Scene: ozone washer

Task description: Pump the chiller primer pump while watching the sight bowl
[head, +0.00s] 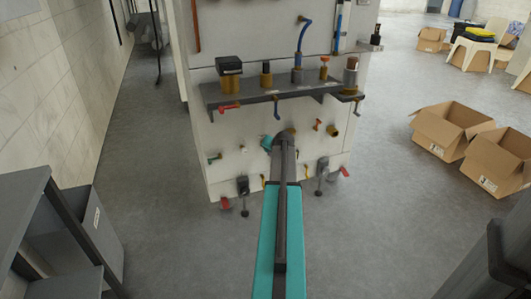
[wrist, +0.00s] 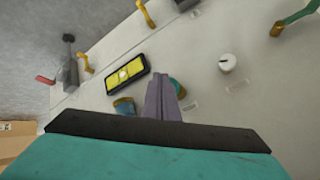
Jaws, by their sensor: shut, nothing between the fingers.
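My gripper (wrist: 161,84) is shut and empty in the wrist view, its purple-grey fingers pointing at the white panel. A teal and brown part (wrist: 123,106) shows left of the fingers, and a similar teal piece (wrist: 178,88) shows right of them. The fingers hide what lies between; I cannot tell whether they touch it. In the head view a teal rounded part (head: 268,143) shows just left of my arm's far end, which hides the fingers. A black-framed yellow window with a pale round spot (wrist: 127,75) is up and left of the fingers. No part is clearly identifiable as the primer pump or sight bowl.
The white machine (head: 225,145) carries a grey shelf (head: 240,92) with several fittings above my arm. Cardboard boxes (head: 452,128) stand right; a grey cabinet (head: 92,232) stands left. Floor between is clear.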

